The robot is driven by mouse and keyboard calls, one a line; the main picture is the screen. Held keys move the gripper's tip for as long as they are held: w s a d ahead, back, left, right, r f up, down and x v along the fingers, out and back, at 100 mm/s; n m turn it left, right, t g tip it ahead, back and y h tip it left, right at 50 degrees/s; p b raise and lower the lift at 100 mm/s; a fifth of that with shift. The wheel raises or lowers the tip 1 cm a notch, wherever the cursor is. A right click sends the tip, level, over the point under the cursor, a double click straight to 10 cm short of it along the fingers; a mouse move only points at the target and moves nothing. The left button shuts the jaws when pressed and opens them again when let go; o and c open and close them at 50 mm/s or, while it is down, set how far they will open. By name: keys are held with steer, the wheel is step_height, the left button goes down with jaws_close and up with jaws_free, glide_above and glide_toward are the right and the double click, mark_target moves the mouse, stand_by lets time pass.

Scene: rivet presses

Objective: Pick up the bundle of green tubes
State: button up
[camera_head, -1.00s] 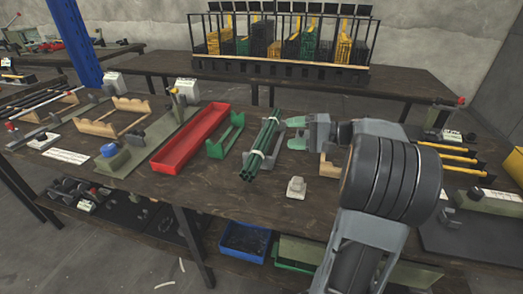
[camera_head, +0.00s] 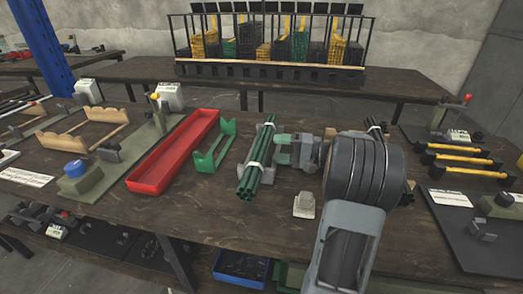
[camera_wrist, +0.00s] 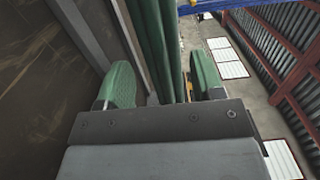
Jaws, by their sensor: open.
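The bundle of green tubes (camera_head: 257,161), bound with pale bands, lies on the dark workbench (camera_head: 212,211) in the head view, apparently raised on a rest that is mostly hidden. My gripper (camera_head: 278,150) is just right of the bundle, its jaws facing it. In the wrist view, the tubes (camera_wrist: 160,45) run up between the two green finger pads of my gripper (camera_wrist: 163,84). The pads stand apart, with visible gaps to the tubes. I cannot tell how deep the bundle sits between the fingers.
A green cradle (camera_head: 214,150) and a red tray (camera_head: 174,153) stand left of the bundle. A small pale block (camera_head: 304,205) sits in front of my gripper. Yellow-and-black tools (camera_head: 462,159) lie at the right. A black rack (camera_head: 270,72) stands behind.

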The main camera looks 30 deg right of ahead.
mark_target(262, 147)
steer(key=shift+b+x, duration=0.55)
steer(key=shift+x, duration=2.2)
steer(key=shift+r, duration=0.1)
jaws_close()
